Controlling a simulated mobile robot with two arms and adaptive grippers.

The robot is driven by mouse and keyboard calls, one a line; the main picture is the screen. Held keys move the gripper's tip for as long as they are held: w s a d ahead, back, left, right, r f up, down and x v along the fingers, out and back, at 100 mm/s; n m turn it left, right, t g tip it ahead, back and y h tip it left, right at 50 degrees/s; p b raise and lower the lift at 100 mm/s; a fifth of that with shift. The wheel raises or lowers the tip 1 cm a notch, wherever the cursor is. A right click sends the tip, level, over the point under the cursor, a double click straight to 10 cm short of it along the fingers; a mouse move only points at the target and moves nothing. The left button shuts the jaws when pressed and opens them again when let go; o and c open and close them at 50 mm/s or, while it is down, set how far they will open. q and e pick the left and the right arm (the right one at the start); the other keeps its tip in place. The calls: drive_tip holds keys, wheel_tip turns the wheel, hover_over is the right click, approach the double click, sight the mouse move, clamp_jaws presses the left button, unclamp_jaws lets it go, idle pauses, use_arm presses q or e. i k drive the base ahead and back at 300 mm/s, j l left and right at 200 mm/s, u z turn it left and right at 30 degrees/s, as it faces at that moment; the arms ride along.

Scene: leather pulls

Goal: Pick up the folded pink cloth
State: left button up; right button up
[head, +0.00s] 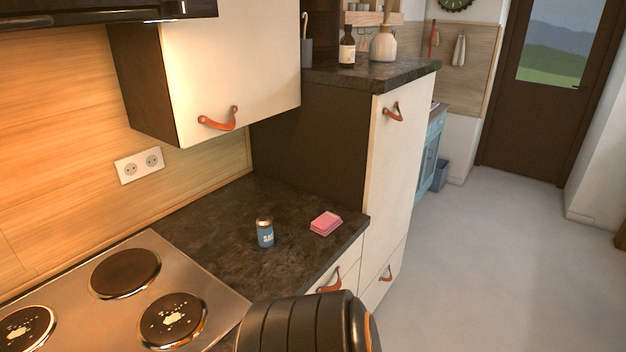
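The folded pink cloth (326,223) lies flat on the dark stone counter (210,226), near its right front edge. Nothing covers it. A dark ribbed part of my arm shows at the bottom middle of the head view, in front of the counter and nearer to me than the cloth. No gripper fingers show in this view.
A blue can (265,233) stands left of the cloth, a short way off. The steel stove (207,288) with round hotplates lies at the lower left. A tall cabinet (386,170) rises behind the counter, and a wall cupboard (230,65) hangs above. Open floor (490,260) lies right.

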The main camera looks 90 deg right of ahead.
sight(327, 222)
drive_tip(key=z, duration=2.85)
drive_tip(key=i+l, duration=0.1)
